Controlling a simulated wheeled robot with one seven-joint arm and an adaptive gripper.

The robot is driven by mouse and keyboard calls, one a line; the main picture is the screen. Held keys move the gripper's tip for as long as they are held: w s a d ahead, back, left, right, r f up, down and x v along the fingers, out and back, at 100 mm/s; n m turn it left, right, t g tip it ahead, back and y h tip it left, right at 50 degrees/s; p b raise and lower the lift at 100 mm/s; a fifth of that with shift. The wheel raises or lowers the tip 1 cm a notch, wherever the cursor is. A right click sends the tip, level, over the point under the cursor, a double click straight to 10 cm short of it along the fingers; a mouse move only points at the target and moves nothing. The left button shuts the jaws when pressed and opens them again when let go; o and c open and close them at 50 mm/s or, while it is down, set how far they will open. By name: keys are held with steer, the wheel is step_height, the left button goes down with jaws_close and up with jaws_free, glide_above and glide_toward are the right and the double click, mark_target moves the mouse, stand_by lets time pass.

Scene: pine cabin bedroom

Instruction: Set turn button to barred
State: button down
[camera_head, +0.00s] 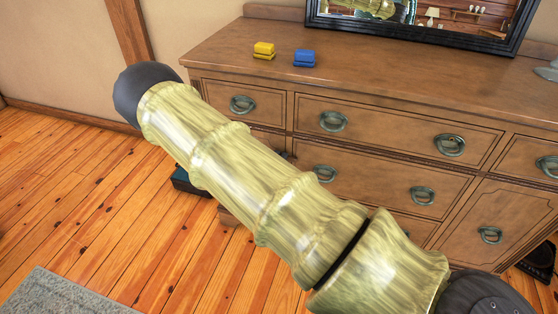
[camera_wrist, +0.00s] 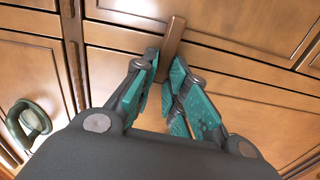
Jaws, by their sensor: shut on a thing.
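The turn button (camera_wrist: 174,34) is a narrow brown wooden bar on the front of the dresser in the wrist view. It points nearly straight up in the picture, leaning slightly right, across the slanting rail between the drawer fronts. My gripper (camera_wrist: 164,66) has its teal-padded fingers shut on the bar, one on each side. The upper end of the bar sticks out beyond the fingertips; its lower part is hidden between the fingers. In the head view my arm covers the middle, and neither my gripper nor the turn button can be made out.
The wooden dresser (camera_head: 390,82) has several drawers with ring handles; one handle (camera_wrist: 28,122) is left of my gripper. A yellow block (camera_head: 264,50), a blue block (camera_head: 304,58) and a black-framed mirror (camera_head: 435,36) stand on top. A grey rug (camera_head: 55,294) lies on the plank floor.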

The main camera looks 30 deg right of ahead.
steer(key=shift+f, duration=0.1)
steer(key=c, duration=1.4)
jaws_free()
steer(key=shift+c, duration=0.2)
steer(key=shift+a, duration=0.1)
steer(key=v, duration=1.2)
